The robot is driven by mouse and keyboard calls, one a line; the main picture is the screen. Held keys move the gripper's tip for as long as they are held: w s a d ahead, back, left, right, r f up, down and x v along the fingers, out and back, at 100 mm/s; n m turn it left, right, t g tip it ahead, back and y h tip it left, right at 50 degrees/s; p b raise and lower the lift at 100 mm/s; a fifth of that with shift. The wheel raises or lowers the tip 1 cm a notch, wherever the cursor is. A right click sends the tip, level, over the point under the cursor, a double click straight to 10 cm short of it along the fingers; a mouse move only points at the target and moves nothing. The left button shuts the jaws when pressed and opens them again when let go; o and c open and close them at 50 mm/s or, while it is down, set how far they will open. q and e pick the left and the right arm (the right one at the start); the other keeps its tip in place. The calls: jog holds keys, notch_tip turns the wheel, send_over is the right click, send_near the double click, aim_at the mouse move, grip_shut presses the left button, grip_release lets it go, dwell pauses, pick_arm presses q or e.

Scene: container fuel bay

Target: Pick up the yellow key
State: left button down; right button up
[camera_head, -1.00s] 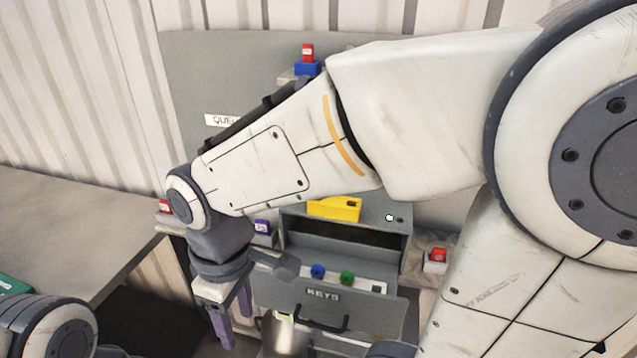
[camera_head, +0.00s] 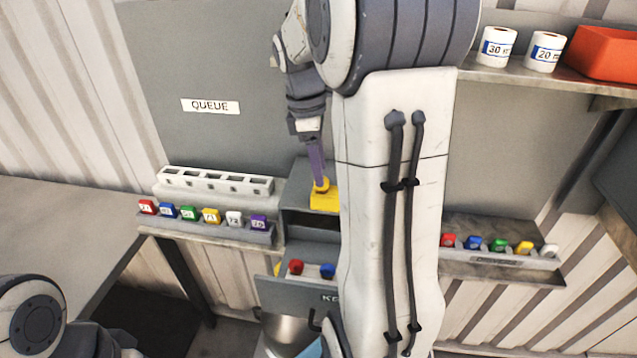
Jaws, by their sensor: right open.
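A small yellow piece with a rounded top (camera_head: 321,186), which looks like the yellow key, stands at the yellow block (camera_head: 324,201) on top of the grey cabinet. My right gripper (camera_head: 318,176) points down right above it, with its purple fingertips at or very near its top. The fingers overlap in this view, and I cannot tell whether they touch it. The right gripper is open. My right arm hides the right part of the cabinet and of the open keys drawer (camera_head: 290,293). My left gripper is not in view.
A red key (camera_head: 296,267) and a blue key (camera_head: 327,271) sit in the drawer. A tray of coloured tags (camera_head: 205,229) and a slotted white rack (camera_head: 215,181) are at left. More tags (camera_head: 498,245) lie on the right shelf, below two white rolls and an orange bin (camera_head: 605,52).

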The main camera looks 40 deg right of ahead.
aim_at(322, 190)
jog(key=f, duration=0.3)
jog(key=shift+s+d+f, duration=0.15)
jog(key=shift+s+d, duration=0.05)
jog(key=shift+s, duration=0.05)
grip_shut()
